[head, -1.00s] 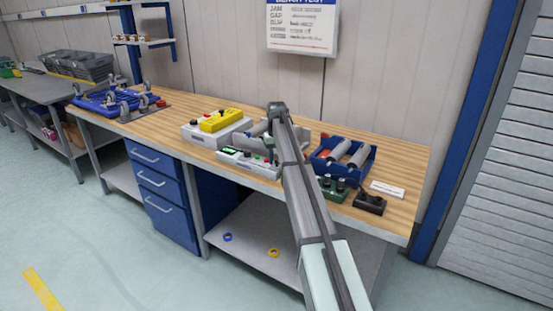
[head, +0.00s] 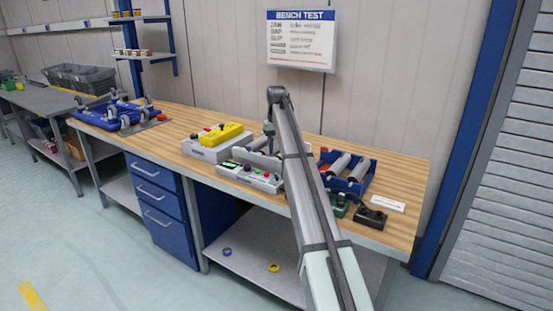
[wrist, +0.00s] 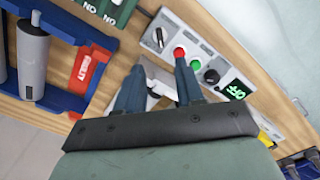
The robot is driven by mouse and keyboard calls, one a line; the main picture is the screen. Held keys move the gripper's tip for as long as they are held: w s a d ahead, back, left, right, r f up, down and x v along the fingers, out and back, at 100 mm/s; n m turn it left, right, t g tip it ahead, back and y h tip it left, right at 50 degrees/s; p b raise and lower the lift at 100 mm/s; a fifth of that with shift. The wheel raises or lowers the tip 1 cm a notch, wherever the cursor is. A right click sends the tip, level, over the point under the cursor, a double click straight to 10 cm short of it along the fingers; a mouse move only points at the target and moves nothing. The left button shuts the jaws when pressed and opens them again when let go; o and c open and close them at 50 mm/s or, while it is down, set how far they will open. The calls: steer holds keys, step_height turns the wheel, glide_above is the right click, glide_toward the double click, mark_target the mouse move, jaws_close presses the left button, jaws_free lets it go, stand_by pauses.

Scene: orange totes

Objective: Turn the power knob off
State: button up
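The light grey control box (head: 262,183) lies near the bench's front edge, partly covered by my arm in the head view. In the wrist view the box (wrist: 224,65) carries a black knob with a pale pointer (wrist: 158,39), a red button (wrist: 179,53), a green button (wrist: 195,65), a plain black knob (wrist: 211,76) and a lit green display (wrist: 236,90) that seems to read OFF. I cannot tell which knob is the power knob. My gripper (wrist: 159,66) is open, its two fingers apart; one fingertip overlaps the box near the red button. Contact cannot be told.
A grey fixture with a dark bar (wrist: 153,78) shows between my fingers. A blue tray with rollers (head: 362,180), a green switch box (wrist: 103,10) and a black box (head: 371,218) stand to the right. A yellow-topped unit (head: 221,135) stands left.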

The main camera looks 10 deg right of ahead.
steer(key=shift+r, duration=1.15)
